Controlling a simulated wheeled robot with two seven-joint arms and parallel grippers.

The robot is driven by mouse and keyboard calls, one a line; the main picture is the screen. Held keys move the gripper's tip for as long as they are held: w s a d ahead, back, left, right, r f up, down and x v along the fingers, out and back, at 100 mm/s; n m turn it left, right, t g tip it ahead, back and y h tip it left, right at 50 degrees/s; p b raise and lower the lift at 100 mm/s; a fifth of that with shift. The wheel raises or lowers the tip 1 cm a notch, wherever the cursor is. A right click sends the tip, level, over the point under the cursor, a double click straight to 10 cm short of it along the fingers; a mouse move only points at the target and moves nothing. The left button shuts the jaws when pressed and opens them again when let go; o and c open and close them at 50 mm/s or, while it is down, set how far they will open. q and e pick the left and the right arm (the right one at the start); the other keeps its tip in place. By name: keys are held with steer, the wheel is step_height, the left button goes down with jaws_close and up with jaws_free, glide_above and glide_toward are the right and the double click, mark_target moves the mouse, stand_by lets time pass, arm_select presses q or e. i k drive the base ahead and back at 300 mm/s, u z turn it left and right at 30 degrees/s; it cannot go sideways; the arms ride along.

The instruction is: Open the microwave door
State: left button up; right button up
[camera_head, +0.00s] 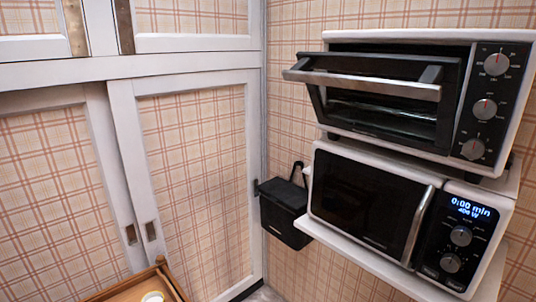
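The microwave (355,197) is white with a dark front door and stands on a white shelf at the right. Its door looks shut. A silver vertical handle (417,225) runs along the door's right edge. Neither of my grippers is in view, so nothing is seen touching the microwave.
A toaster oven (490,93) sits directly above the microwave, its silver handle bar (362,84) jutting forward. A black box (285,212) hangs left of the microwave. White-framed plaid cabinet doors (195,170) fill the left. A wooden tray (130,288) shows at the bottom left.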

mark_target(367, 210)
steer(key=u, duration=0.7)
steer(key=i, duration=0.7)
steer(key=z, duration=1.8)
